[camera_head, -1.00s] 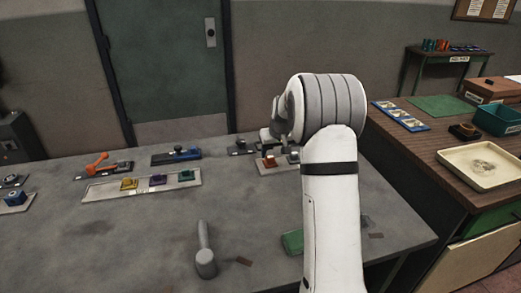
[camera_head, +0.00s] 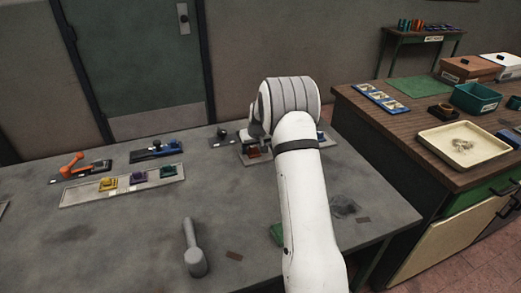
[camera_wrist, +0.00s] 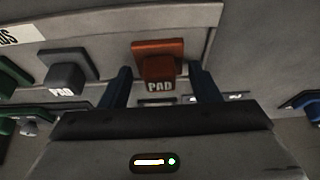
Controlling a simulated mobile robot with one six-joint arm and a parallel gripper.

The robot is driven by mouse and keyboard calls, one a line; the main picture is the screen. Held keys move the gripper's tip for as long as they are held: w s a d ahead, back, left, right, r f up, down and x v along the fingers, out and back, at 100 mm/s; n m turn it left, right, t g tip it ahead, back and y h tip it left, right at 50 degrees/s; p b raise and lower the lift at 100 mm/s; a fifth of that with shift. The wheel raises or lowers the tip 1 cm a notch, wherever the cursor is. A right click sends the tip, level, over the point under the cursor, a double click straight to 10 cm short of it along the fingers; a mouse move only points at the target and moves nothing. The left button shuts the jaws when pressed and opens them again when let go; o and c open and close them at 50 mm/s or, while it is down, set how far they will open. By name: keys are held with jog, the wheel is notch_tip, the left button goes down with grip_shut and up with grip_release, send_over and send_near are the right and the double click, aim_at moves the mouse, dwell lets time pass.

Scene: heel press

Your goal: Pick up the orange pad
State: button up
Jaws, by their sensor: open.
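The orange pad (camera_wrist: 158,66), a small block on a square base marked "PAD", sits in the grey tray (camera_wrist: 213,17) in the wrist view. In the head view it shows as a small red-orange block (camera_head: 253,152) just below my wrist, partly hidden by the arm. My gripper (camera_wrist: 161,73) is open, with one dark finger at each side of the pad in the wrist view. I cannot tell whether the fingers touch it or how high they are above it. In the head view the fingers are hidden.
A grey pad (camera_wrist: 68,74) and a green pad (camera_wrist: 8,78) stand left of it. A tray with yellow, purple and green pads (camera_head: 75,196) lies further left on the table.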

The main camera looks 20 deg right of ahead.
jog(key=shift+c, duration=0.5)
jog(key=c, duration=0.7)
jog(key=shift+o, duration=0.2)
